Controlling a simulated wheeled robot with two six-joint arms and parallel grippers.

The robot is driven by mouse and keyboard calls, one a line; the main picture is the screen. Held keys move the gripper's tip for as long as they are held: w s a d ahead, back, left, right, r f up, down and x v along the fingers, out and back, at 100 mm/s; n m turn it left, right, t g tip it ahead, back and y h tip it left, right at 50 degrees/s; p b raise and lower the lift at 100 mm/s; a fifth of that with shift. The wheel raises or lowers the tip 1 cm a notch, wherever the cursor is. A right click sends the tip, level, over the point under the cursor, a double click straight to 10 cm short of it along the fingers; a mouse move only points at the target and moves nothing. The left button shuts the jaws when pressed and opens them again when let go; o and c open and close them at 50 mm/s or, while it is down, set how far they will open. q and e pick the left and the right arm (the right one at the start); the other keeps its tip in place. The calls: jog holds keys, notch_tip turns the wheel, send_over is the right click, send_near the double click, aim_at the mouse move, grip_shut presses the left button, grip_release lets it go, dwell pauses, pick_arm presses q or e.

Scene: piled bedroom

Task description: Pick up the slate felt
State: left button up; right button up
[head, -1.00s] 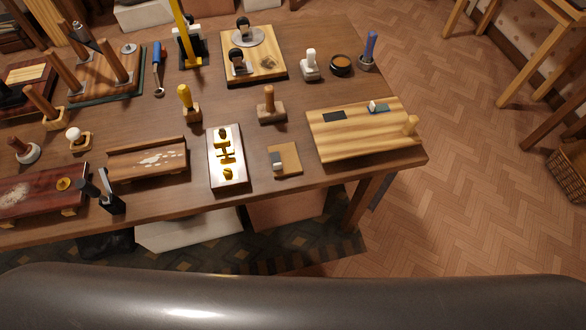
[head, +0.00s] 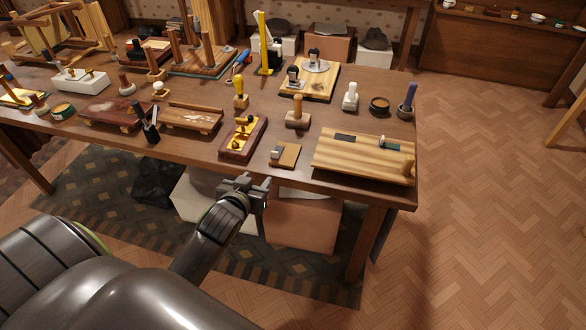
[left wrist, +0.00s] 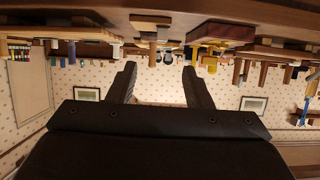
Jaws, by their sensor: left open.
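A flat dark slate-coloured patch (head: 345,137), which looks like the slate felt, lies on the striped wooden board (head: 335,163) at the right end of the table. A small green-grey piece (head: 390,146) with a pale top lies to its right on the same board; I cannot tell its material. My left gripper (head: 257,190) is in front of the table's front edge, left of the board and apart from it. In the left wrist view its two fingers (left wrist: 160,85) stand apart with nothing between them. My right gripper is not in view.
A small wooden block board (head: 287,157) and a red-brown tray with brass parts (head: 240,138) sit near the front edge. A wooden-handled stamp (head: 298,113), a white stamp (head: 350,97) and a blue-handled tool in a cup (head: 407,103) stand behind. Boxes sit under the table.

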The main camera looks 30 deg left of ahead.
pick_arm(q)
send_near(274, 153)
jog(key=x, duration=0.2)
jog(key=p+x, duration=0.1)
jog(key=x, duration=0.2)
jog(key=shift+d+f, duration=0.2)
jog(key=shift+f, duration=0.05)
jog(key=shift+w+a, duration=0.15)
jog(key=shift+w, duration=0.15)
jog(key=shift+p+x, duration=0.35)
jog(key=shift+x, duration=1.85)
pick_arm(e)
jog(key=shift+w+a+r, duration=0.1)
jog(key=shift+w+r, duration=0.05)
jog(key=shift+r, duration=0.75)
pick_arm(q)
jog(key=shift+a+r, duration=0.1)
jog(key=shift+r, duration=0.1)
jog(key=shift+c, duration=0.2)
grip_shut()
